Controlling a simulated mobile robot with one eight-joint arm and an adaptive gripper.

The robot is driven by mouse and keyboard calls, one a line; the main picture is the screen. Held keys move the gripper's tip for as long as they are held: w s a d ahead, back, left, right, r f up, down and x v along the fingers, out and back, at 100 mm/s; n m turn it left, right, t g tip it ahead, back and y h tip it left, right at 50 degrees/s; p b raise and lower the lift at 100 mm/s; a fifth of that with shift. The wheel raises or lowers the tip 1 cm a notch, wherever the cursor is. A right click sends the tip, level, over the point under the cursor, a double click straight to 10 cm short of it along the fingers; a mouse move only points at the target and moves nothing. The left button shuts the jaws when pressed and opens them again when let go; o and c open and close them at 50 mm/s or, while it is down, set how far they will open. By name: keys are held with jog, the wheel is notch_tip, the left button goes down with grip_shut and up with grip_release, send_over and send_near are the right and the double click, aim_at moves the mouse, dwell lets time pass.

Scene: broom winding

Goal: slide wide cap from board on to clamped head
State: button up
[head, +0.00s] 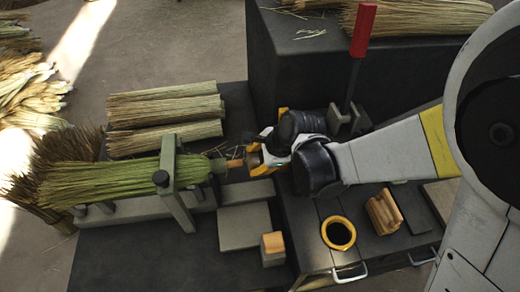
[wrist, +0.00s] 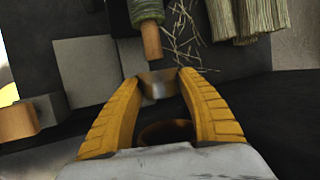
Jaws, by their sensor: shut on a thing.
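My gripper (wrist: 160,84) is shut on the wide cap (wrist: 158,86), a short silver-brown ring held between its yellow fingertips. The clamped head (head: 110,180) is a bundle of green bristles lying level in a grey clamp (head: 172,185). Its wooden stub (wrist: 152,42) points at the cap in the wrist view; its end is right at the cap's rim. I cannot tell whether the end is inside the cap. In the head view, my gripper (head: 262,160) is just right of the stub (head: 235,163), with the cap hard to make out.
A small block with an orange top (head: 273,243) stands in front of grey plates (head: 245,230). A yellow-rimmed round opening (head: 338,233) and a wooden grooved block (head: 384,212) are at right. A red-handled lever (head: 362,30) rises behind my arm. Straw bundles (head: 165,115) lie behind the head.

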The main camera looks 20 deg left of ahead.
aim_at(228, 164)
jog(key=shift+s+a, duration=0.65)
jog(key=shift+a, duration=0.5)
jog(key=shift+s+a, duration=0.6)
jog(key=shift+a, duration=0.55)
jog(key=shift+s+a, duration=0.65)
jog(key=shift+a, duration=0.5)
jog(key=o, duration=0.9)
